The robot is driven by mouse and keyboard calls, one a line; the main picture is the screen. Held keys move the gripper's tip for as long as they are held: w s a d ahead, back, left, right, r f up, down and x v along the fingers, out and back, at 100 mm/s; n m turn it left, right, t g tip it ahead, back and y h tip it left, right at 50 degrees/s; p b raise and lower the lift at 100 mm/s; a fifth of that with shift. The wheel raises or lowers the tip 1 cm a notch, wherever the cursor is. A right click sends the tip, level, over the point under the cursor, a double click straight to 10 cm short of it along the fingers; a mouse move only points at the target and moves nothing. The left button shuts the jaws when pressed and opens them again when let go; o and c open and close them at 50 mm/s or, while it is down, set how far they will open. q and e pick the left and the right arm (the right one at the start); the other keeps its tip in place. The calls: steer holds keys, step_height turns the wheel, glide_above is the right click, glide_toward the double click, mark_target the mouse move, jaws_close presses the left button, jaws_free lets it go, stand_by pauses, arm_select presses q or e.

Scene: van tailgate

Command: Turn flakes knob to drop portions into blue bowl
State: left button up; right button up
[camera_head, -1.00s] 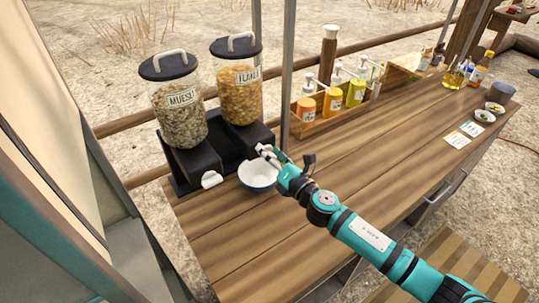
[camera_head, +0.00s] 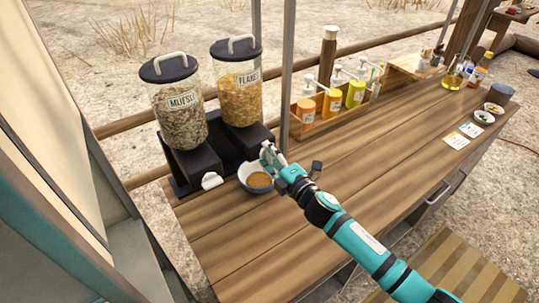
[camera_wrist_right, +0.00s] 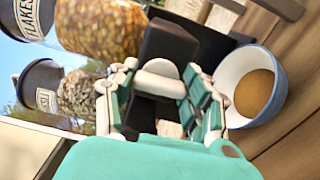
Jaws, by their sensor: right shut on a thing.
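The flakes dispenser (camera_head: 240,98) is a clear jar with a dark lid on a black base at the back left. Its white knob (camera_wrist_right: 160,78) sits between my right gripper's fingers in the wrist view. My right gripper (camera_head: 268,155) is shut on the knob and tilted. The blue bowl (camera_head: 249,186), white inside, stands on the counter below the flakes outlet; it also shows in the wrist view (camera_wrist_right: 281,80). Brown flakes (camera_head: 259,180) lie in the bowl. My left gripper is not in view.
The muesli dispenser (camera_head: 178,115) with its own white knob (camera_head: 211,181) stands left of the flakes one. A metal post (camera_head: 287,75) rises just right of the flakes dispenser. Pump bottles (camera_head: 332,103) stand in a wooden rack behind. The wooden counter (camera_head: 370,155) is clear in the middle.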

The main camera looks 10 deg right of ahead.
stand_by(0.3)
steer(key=o, duration=1.2)
steer(key=v, duration=1.2)
steer(key=shift+d, duration=0.1)
steer(key=shift+f, duration=0.1)
